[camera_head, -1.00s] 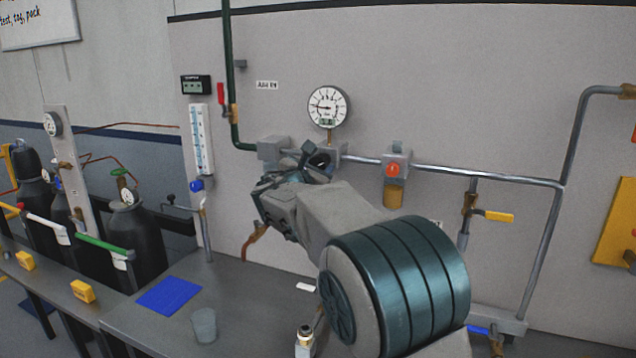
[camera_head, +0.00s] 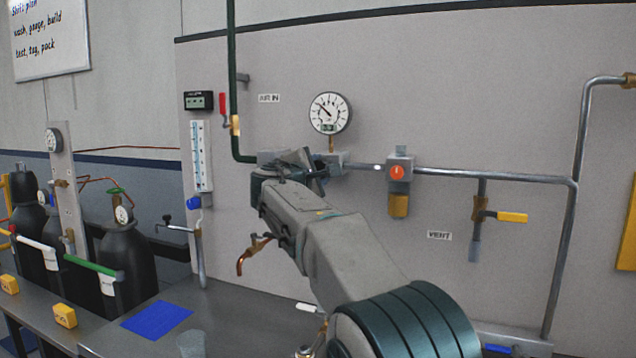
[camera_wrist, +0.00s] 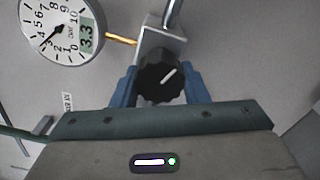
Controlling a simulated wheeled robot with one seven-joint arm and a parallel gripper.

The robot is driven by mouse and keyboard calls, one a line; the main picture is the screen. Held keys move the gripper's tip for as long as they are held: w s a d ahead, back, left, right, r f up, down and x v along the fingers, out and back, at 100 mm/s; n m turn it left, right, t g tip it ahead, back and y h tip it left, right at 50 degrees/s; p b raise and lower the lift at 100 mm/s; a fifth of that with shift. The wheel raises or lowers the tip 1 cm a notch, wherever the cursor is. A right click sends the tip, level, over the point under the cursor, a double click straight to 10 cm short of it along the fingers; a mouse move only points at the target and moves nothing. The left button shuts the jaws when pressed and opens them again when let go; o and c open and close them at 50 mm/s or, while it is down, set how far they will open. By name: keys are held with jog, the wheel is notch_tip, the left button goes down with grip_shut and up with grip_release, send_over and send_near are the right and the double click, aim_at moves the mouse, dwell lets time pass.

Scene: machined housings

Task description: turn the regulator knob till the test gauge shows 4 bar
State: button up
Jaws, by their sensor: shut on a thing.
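The regulator knob (camera_wrist: 158,72) is black and ribbed with a white pointer line. It sits between the blue fingers of my gripper (camera_wrist: 161,88), which is shut on it. In the head view, my gripper and wrist hide the knob below the gauge. The test gauge (camera_head: 330,113) is a round white dial above the pipe. In the wrist view, the gauge (camera_wrist: 62,30) has a digital readout of 3.3, and its needle points near the 3. The grey regulator body (camera_wrist: 162,42) shows behind the knob.
An orange-knobbed unit (camera_head: 398,173) is on the pipe to the right. A yellow-handled valve (camera_head: 510,217) hangs beyond it. A red-handled valve (camera_head: 223,104) is on the green pipe to the left. A blue mat (camera_head: 157,320) lies on the bench below.

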jog(key=shift+m+b, duration=0.35)
jog(key=shift+m, duration=0.15)
jog(key=o, duration=1)
jog(key=shift+a, duration=0.1)
jog(key=shift+c, duration=0.2)
jog(key=b+v, duration=0.3)
jog(key=v, duration=1.1)
jog(key=shift+w, duration=0.1)
